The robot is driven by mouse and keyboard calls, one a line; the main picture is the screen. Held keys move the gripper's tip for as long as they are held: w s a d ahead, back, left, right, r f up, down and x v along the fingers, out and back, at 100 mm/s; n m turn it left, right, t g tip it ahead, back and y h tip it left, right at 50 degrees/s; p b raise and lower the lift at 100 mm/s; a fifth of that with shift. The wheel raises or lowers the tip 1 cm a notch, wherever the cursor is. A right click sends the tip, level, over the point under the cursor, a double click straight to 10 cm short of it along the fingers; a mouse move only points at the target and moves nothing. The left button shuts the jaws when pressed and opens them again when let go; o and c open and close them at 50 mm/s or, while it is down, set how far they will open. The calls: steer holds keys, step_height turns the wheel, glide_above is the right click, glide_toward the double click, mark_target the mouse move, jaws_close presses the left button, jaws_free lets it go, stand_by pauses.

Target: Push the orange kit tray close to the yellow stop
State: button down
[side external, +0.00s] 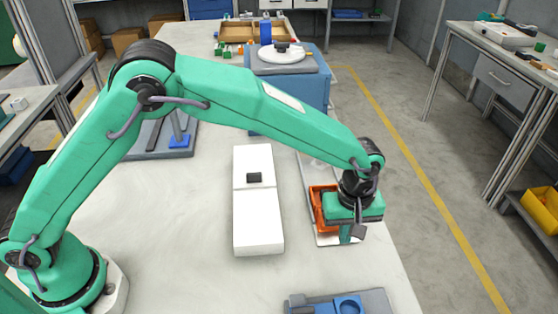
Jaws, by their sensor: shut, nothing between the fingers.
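The orange kit tray (319,203) sits on a pale narrow board (324,240) on the right part of the table. My gripper (347,236) points down at the tray's right side and hides much of it. The fingers are shut with nothing seen between them. I cannot tell whether they touch the tray. I cannot make out the yellow stop on the table; part of the board is hidden behind my arm and gripper.
A long white box (258,215) with a small dark block (254,177) stands left of the tray. A blue unit with a white disc (282,57) stands behind. A grey and blue fixture (370,302) lies at the front. The table's right edge is close to my gripper.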

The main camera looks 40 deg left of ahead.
mark_target(337, 236)
steer(key=f, duration=0.3)
steer(key=shift+w+a+f, duration=0.2)
steer(key=shift+f, duration=0.15)
steer(key=shift+w+a, duration=0.7)
steer(key=shift+w+a+r, duration=0.1)
steer(key=shift+w+a, duration=0.45)
steer(key=w+a, duration=1.1)
steer(key=w, duration=0.1)
steer(key=shift+a, duration=0.4)
steer(key=shift+d, duration=0.15)
